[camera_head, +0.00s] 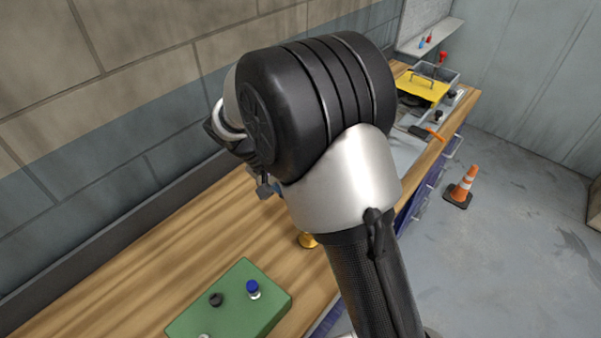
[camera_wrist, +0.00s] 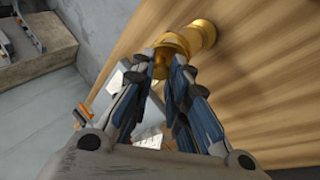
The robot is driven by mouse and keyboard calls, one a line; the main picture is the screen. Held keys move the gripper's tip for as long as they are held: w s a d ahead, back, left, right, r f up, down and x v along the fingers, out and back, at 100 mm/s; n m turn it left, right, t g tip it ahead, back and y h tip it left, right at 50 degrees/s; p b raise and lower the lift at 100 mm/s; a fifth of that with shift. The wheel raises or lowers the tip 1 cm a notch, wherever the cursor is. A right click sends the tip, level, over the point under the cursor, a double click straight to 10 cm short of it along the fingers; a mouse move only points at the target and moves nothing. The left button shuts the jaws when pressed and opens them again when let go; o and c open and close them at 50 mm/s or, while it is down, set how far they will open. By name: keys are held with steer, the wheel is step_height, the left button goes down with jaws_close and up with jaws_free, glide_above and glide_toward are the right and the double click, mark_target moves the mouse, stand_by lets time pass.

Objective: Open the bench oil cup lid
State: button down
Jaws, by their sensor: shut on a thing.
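The brass oil cup (camera_wrist: 203,32) stands on the wooden bench in the wrist view. In the head view only a small brass part of it (camera_head: 307,240) shows beside my arm. A rounded brass piece, its lid (camera_wrist: 173,42), lies at my fingertips. My gripper (camera_wrist: 163,62) is shut on this lid, with one finger on each side. The fingers hide part of the lid, and how far it is tilted is hard to tell. In the head view my arm hides the gripper and most of the cup.
A green box (camera_head: 228,302) with a blue-capped knob (camera_head: 253,288) and a black knob stands on the bench near the front. A yellow case (camera_head: 422,87) and a hammer (camera_head: 424,132) lie at the far end. An orange cone (camera_head: 463,186) stands on the floor.

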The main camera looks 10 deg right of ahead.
steer(key=shift+w+a+f+n+g+h+p, duration=0.25)
steer(key=shift+w+a+g+h+p, duration=0.25)
steer(key=shift+g+h, duration=0.4)
steer(key=shift+w+a+f+n+g+h+p, duration=0.2)
steer(key=shift+w+a+n+g+h+p, duration=0.15)
steer(key=shift+w+g+h, duration=0.45)
steer(key=shift+w+a+f+n+g+h+p, duration=0.25)
steer(key=shift+w+a+g+h+p, duration=0.2)
steer(key=shift+g+h, duration=0.55)
steer(key=c, duration=1.6)
jaws_free()
steer(key=shift+w+d, duration=0.1)
steer(key=shift+o, duration=0.6)
steer(key=shift+r, duration=0.2)
